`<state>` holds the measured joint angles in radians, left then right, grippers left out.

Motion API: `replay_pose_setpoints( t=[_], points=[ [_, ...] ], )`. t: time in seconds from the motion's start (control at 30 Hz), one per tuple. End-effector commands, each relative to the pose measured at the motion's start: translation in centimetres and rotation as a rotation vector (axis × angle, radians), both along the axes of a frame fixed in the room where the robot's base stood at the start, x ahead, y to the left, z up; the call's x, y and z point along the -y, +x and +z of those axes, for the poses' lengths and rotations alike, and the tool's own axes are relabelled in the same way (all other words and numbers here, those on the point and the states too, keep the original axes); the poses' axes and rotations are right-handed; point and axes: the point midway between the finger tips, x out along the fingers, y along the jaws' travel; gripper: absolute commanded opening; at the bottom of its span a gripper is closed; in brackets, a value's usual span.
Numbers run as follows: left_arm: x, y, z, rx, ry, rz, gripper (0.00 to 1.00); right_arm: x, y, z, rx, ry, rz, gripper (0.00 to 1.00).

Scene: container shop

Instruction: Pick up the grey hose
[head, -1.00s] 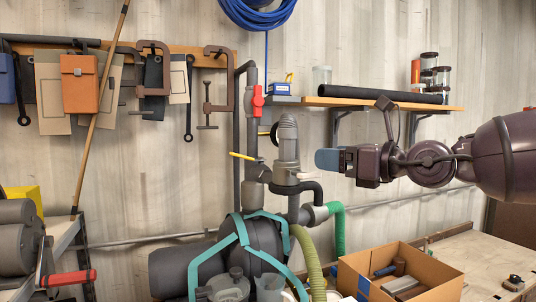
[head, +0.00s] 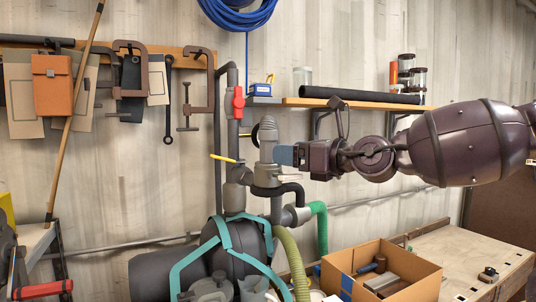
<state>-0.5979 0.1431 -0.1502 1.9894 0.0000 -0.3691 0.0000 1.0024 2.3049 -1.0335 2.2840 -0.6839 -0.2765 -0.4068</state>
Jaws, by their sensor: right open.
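A grey ribbed, hose-like piece (head: 267,140) with a rounded top stands upright on the grey pipework at mid-picture in the head view; I take it for the grey hose. My right gripper (head: 284,155) reaches in from the right. Its blue-grey fingertips are open and lie right beside the piece's right side. Whether they touch it, or lie in front of it, I cannot tell. Only one finger shows clearly. My left gripper is not in view.
A yellow lever (head: 223,158), a red valve handle (head: 238,103) and a black bent pipe (head: 280,189) crowd the pipework. Green hose (head: 320,225) and olive hose (head: 293,262) hang below. A shelf (head: 340,103) with a dark tube (head: 350,95) is above my arm. An open cardboard box (head: 418,289) stands lower right.

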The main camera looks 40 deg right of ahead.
Motion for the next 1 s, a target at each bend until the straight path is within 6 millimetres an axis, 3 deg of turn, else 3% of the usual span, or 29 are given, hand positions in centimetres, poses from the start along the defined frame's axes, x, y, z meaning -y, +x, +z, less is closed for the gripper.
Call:
replay_pose_setpoints(
  t=[0.27,1.0],
  points=[
    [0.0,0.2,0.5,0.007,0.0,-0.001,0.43,-0.2,0.8,0.1,-0.001,0.001,-0.001,0.71],
    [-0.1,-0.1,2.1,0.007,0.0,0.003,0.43,-1.4,5.2,0.5,-0.001,0.0,-0.001,0.71]
  ],
)
